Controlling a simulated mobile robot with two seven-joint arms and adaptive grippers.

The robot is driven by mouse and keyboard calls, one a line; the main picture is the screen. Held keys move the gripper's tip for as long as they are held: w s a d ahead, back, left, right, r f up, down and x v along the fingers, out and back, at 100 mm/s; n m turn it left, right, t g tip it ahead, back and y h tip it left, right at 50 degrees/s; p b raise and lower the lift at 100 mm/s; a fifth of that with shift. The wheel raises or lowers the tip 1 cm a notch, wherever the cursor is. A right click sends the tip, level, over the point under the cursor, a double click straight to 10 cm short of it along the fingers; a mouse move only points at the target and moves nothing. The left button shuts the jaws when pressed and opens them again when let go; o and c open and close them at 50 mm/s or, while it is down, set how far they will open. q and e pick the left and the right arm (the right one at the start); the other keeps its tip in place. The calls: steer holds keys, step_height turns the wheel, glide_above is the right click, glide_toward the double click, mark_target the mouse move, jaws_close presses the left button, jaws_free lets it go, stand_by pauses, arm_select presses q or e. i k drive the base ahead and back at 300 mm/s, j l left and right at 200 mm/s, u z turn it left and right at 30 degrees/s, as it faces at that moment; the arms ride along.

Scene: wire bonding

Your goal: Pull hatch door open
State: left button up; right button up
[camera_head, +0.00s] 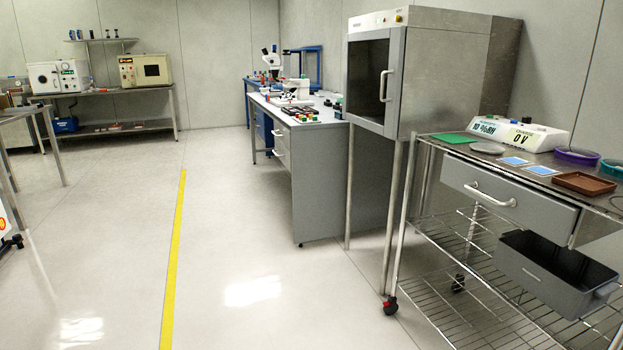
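The hatch is a grey metal box cabinet (450,80) standing on tall thin legs at the right of centre. Its door (396,85) is on the front face, with a dark window (368,80) and a pale vertical bar handle (385,86) near its right edge. The door looks flush with the front and closed, though the dark window makes this hard to confirm. Neither of my grippers is in view, and nothing touches the handle.
A wire-shelf cart (455,290) stands at the right, close to the hatch, with a drawer (510,195) and a grey bin (555,275). A workbench (318,160) stands behind the hatch. The floor around the yellow line (174,260) is clear.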

mark_target(396, 35)
steer(key=i+z, duration=0.2)
steer(key=i, duration=0.3)
steer(key=i+j+z, duration=0.2)
steer(key=i, duration=0.3)
steer(key=i+j+z, duration=0.15)
steer(key=i, duration=0.35)
steer(key=j, duration=0.1)
